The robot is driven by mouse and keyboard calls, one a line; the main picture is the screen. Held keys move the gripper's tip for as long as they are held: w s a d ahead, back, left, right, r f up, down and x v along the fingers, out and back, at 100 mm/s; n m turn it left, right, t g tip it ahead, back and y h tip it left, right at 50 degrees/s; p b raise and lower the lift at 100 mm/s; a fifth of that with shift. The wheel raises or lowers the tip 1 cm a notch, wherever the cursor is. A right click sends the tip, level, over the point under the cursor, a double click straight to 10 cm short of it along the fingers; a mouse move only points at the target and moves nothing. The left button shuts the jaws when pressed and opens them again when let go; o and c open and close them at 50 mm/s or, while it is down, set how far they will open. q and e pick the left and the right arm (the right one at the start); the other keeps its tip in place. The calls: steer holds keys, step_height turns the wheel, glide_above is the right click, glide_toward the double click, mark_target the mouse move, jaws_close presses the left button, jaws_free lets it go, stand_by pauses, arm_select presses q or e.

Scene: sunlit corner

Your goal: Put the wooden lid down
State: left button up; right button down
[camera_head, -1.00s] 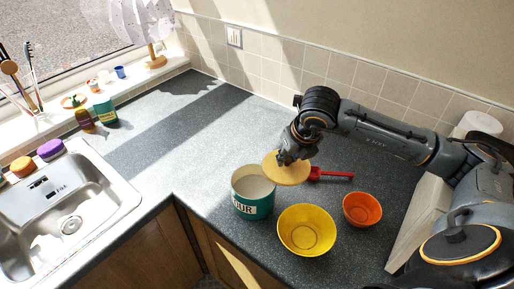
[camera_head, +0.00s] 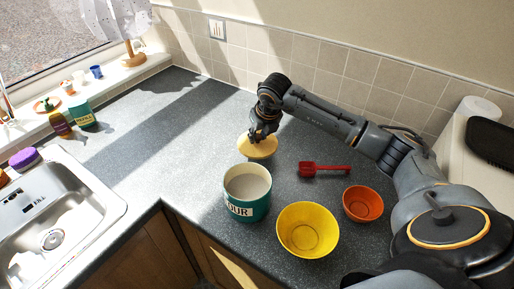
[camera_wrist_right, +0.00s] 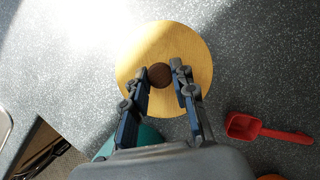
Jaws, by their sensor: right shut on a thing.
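The wooden lid (camera_head: 257,151) is a pale round disc with a dark knob (camera_wrist_right: 160,75) at its centre. My right gripper (camera_head: 262,136) is shut on the lid's knob, with one finger on each side of it in the right wrist view (camera_wrist_right: 164,76). In the head view the lid is behind the green flour canister (camera_head: 246,205), toward the wall. The canister is open at the top and pale inside. I cannot tell whether the lid touches the counter (camera_head: 200,150). My left gripper is not in view.
A yellow bowl (camera_head: 308,231) stands right of the canister, with an orange bowl (camera_head: 363,204) beyond it. A red scoop (camera_head: 325,170) lies behind the bowls. The sink (camera_head: 60,215) is at left. The counter left of the lid is clear.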

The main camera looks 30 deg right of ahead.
mark_target(257, 143)
steer(key=shift+w+d+f, duration=0.2)
steer(key=shift+w+f, duration=0.25)
steer(key=shift+f, duration=0.1)
steer(key=shift+w+f+b, duration=0.15)
steer(key=shift+f+b, duration=0.15)
steer(key=shift+b, duration=0.15)
step_height(257, 143, down, 2)
steer(key=shift+f+b, duration=0.2)
steer(key=shift+b, duration=0.4)
steer(key=shift+f, duration=0.35)
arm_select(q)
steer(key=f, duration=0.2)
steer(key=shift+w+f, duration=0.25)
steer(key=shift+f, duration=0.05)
arm_select(e)
steer(key=shift+r, duration=0.1)
steer(key=shift+f, duration=0.2)
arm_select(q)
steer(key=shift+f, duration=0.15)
arm_select(e)
steer(key=c, duration=1.1)
jaws_free()
steer(key=shift+r, duration=0.1)
